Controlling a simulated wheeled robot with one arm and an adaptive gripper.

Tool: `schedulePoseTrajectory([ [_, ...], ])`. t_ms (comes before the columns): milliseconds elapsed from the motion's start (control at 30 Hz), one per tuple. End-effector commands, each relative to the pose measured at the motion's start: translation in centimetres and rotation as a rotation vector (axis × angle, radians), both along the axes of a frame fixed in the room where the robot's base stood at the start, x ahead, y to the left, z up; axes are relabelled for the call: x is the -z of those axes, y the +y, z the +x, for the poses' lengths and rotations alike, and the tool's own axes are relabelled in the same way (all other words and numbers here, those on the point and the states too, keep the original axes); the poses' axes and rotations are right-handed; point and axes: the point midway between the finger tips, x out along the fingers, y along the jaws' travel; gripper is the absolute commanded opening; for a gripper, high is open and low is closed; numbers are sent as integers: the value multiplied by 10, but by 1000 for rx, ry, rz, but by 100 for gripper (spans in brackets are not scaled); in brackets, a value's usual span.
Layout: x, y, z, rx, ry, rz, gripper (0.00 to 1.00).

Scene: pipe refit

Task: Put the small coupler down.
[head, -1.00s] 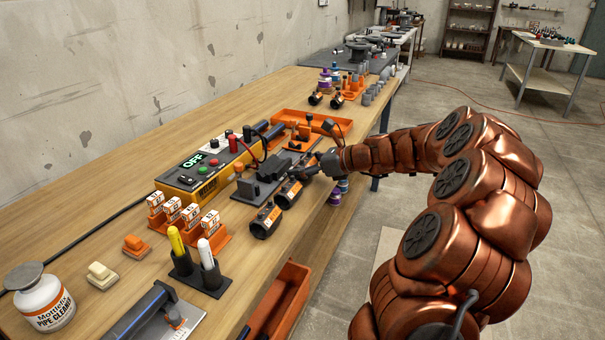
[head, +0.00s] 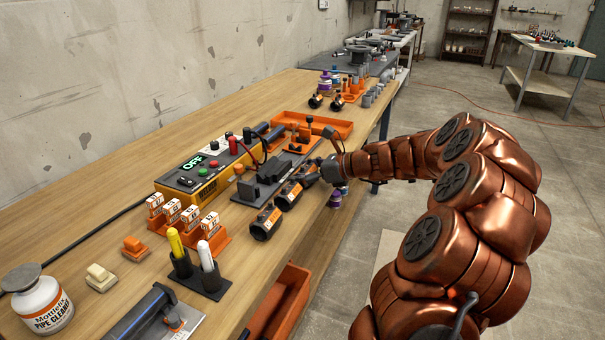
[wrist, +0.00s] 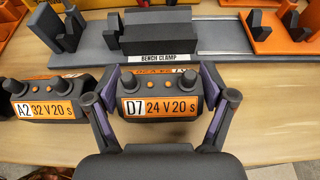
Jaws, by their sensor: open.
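The small coupler, a black part with an orange and white label "D7 24 V 20 s" (wrist: 160,106), sits on the wooden bench just in front of the bench clamp (wrist: 222,38). It also shows in the head view (head: 308,176), partly hidden by my gripper. My gripper (wrist: 160,112) is open, with one finger on each side of the coupler. The fingers are very close to its sides; I cannot tell whether they touch. A similar coupler labelled "A2 32 V 20 s" (wrist: 48,104) sits to its left.
Another black coupler (head: 265,223) stands nearer along the bench edge. A yellow power box (head: 205,170) is left of the clamp, and an orange tray (head: 325,123) lies beyond. An orange bin (head: 285,300) hangs by the front edge. Bare wood lies around the couplers.

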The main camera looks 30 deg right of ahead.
Motion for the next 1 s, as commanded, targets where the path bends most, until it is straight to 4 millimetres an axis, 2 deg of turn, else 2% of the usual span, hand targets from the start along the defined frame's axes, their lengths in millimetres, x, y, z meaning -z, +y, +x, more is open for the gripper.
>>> schedulePoseTrajectory([
  [167, -10, -12, -18, 3, -1, -1, 82],
  [600, -40, -50, -80, 4, -1, -1, 82],
  [800, -45, -57, -93, 1, -1, -1, 82],
  [1000, -46, -58, -95, 0, 0, -1, 82],
])
